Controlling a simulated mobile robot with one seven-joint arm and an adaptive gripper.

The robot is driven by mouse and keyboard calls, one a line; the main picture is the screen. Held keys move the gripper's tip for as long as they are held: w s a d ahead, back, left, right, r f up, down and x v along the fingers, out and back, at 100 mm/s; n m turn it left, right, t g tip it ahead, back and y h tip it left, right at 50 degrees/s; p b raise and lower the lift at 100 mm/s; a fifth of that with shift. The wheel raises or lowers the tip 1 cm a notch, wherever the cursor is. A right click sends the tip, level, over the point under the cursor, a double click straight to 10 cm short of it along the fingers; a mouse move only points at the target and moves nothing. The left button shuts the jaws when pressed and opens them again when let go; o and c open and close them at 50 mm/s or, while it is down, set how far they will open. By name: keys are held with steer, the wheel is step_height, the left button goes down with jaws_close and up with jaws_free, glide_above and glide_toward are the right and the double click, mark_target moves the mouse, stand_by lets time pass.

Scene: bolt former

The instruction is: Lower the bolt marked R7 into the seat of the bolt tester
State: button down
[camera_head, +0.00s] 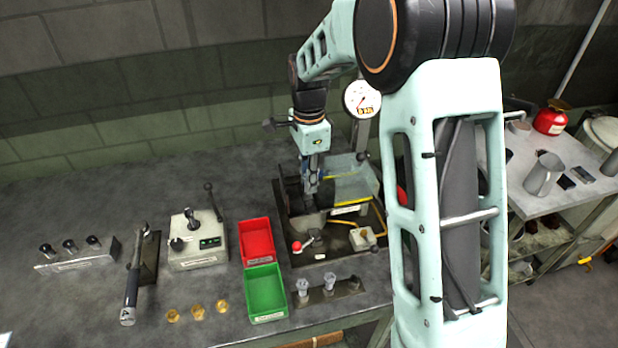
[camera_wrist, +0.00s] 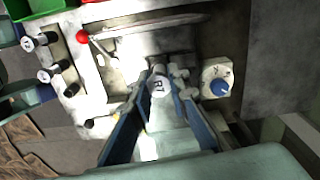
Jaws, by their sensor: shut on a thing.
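My gripper (camera_head: 310,189) points down over a dark-framed machine (camera_head: 283,222) with a clear guard panel; I take this as the bolt tester. In the wrist view my gripper (camera_wrist: 160,88) is shut on a bolt (camera_wrist: 157,86), whose pale round head faces the camera. An R shows on the head; the rest of the mark is not clear. The bolt's shank and the seat are hidden below the head and fingers. I cannot tell whether the bolt touches the seat. A red-knobbed lever (camera_wrist: 83,37) and a blue knob (camera_wrist: 219,87) flank the gripper.
A red bin (camera_head: 257,242) and a green bin (camera_head: 265,293) stand left of the machine. A small rack (camera_head: 340,291) with bolts is in front. Further left are a lever device (camera_head: 198,243), a wrench (camera_head: 131,287) and another rack (camera_head: 75,262). A dial gauge (camera_head: 362,98) stands behind.

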steer(key=shift+f, duration=0.4)
steer(key=c, duration=1.8)
jaws_free()
steer(key=shift+r, duration=0.1)
steer(key=shift+o, duration=0.2)
step_height(320, 180, up, 12)
steer(key=shift+a, duration=0.1)
